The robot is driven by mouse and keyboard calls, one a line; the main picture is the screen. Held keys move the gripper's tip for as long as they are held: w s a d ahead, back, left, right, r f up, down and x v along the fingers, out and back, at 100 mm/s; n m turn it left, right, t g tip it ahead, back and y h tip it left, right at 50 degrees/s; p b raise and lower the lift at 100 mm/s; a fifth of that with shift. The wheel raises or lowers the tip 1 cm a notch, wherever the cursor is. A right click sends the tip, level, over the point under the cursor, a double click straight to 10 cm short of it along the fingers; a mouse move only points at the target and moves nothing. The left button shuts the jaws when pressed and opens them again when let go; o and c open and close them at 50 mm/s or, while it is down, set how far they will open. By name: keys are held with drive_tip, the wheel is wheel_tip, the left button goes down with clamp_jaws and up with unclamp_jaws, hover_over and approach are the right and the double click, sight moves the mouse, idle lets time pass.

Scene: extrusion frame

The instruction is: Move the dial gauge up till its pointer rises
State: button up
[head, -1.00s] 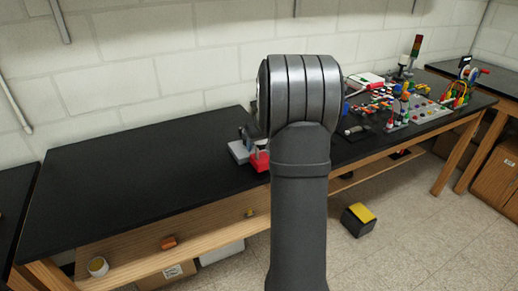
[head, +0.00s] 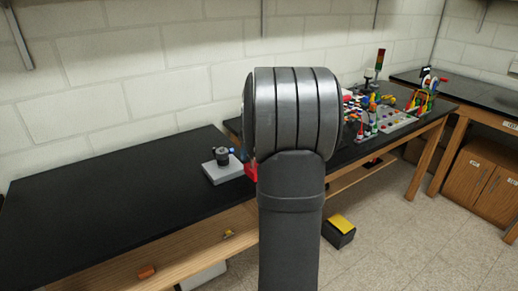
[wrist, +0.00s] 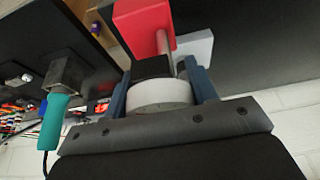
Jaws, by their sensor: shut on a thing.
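In the wrist view the dial gauge (wrist: 160,95) shows as a white round body, with its dial face and pointer not readable. My gripper (wrist: 157,80) has its two blue fingers shut on the gauge, one on each side. A black block (wrist: 152,68) sits just behind the gauge. Beyond it are a red block (wrist: 142,20), a thin metal rod (wrist: 163,42) and a light grey plate (wrist: 196,47). In the head view my arm hides the gripper and gauge. A sliver of red block (head: 251,171) shows beside the arm.
In the head view a grey base with a black round part (head: 222,156) stands on the black bench (head: 110,195), left of my arm. Coloured parts crowd the bench at right. The bench's left part is clear. A teal-handled tool (wrist: 54,120) with a cable shows at left in the wrist view.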

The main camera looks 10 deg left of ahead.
drive_tip(key=a+f, duration=0.5)
drive_tip(key=a, duration=0.2)
drive_tip(key=shift+w+a, duration=0.35)
drive_tip(key=shift+w, duration=0.05)
drive_tip(key=shift+f, duration=0.25)
drive_tip(key=shift+x, duration=1.15)
drive_tip(key=shift+s+d+f, duration=0.1)
drive_tip(key=shift+s+d, duration=0.05)
drive_tip(key=shift+w+a, duration=0.35)
drive_tip(key=shift+a, duration=0.05)
idle(4.3)
drive_tip(key=shift+f, duration=0.15)
idle(0.4)
